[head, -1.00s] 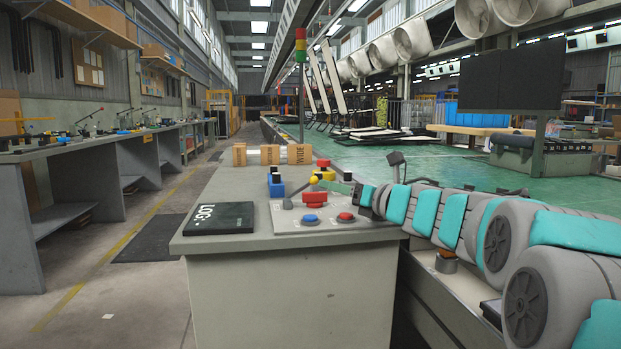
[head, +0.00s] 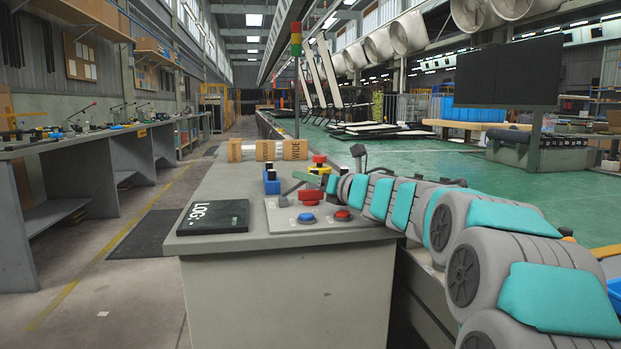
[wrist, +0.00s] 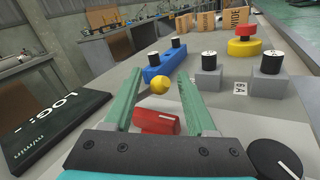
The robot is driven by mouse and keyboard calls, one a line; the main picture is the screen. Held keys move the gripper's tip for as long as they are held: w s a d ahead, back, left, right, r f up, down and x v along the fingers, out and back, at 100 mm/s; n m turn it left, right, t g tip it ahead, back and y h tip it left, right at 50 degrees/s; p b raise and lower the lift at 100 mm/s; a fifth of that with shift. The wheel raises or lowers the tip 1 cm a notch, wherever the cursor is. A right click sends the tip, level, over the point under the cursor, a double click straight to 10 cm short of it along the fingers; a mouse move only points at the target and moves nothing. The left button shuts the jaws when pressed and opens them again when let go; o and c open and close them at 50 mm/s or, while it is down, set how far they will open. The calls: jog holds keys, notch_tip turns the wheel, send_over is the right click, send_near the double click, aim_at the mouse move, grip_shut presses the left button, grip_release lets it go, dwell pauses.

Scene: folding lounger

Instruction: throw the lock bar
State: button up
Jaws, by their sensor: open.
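My gripper (wrist: 161,74) is open, its two green fingers apart on either side of a yellow ball knob (wrist: 160,86) in the wrist view. I cannot tell whether either finger touches the knob. In the head view my gripper (head: 310,179) is over the console, at the upper end of a grey lever rising from a round grey hub (head: 283,201); the knob is hidden there. A red bar-shaped handle with a white line (wrist: 157,122) lies below and between the fingers; it also shows in the head view (head: 310,195). Which part is the lock bar is not marked.
A blue block with black knobs (wrist: 165,62), grey knob blocks (wrist: 208,76) and a red-and-yellow mushroom button (wrist: 244,40) stand beyond the fingers. A black LOG panel (head: 213,216) lies left. Blue (head: 307,218) and red (head: 342,215) buttons sit at the console's front.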

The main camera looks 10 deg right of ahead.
jog(key=shift+c, duration=0.4)
grip_shut()
dwell(0.9)
